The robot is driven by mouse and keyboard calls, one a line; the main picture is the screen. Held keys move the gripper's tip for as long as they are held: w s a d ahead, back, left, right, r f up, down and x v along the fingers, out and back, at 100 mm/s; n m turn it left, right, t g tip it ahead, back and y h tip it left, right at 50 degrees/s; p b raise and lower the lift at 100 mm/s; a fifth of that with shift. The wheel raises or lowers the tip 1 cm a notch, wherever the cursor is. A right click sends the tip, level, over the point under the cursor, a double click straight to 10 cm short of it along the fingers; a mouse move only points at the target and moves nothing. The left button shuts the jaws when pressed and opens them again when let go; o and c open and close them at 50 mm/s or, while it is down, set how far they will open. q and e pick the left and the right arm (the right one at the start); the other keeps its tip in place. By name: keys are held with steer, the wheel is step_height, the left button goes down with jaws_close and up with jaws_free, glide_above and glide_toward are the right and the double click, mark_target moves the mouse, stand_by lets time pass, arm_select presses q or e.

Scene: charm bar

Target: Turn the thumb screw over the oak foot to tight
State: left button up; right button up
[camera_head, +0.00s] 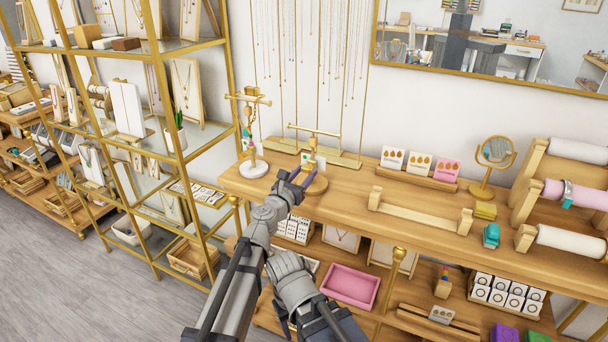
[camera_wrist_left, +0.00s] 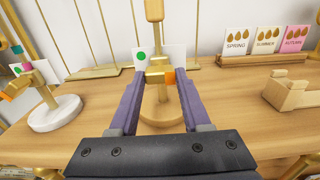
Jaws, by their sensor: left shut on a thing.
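The stand with the round oak foot (camera_wrist_left: 160,112) is on the wooden counter and shows in the head view (camera_head: 316,187). Over the foot, on the gold post, is the thumb screw (camera_wrist_left: 157,76), gold with an orange tab pointing right. My left gripper (camera_wrist_left: 161,78) is shut on the thumb screw, one purple finger on each side. In the head view my left gripper (camera_head: 297,179) reaches the stand from the front left and partly hides it. My right gripper is not seen.
A similar stand with a white foot (camera_wrist_left: 54,113) is close on the left, also in the head view (camera_head: 253,169). A gold necklace rack (camera_head: 340,158) is behind. A low wooden holder (camera_head: 420,209) and earring cards (camera_head: 420,164) are to the right.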

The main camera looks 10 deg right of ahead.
arm_select(q)
steer(key=shift+m, duration=0.3)
jaws_close()
steer(key=m, duration=0.8)
steer(key=shift+m, duration=0.3)
steer(key=m, duration=1.5)
steer(key=shift+s, duration=0.1)
steer(key=m, duration=0.5)
steer(key=shift+m, duration=0.3)
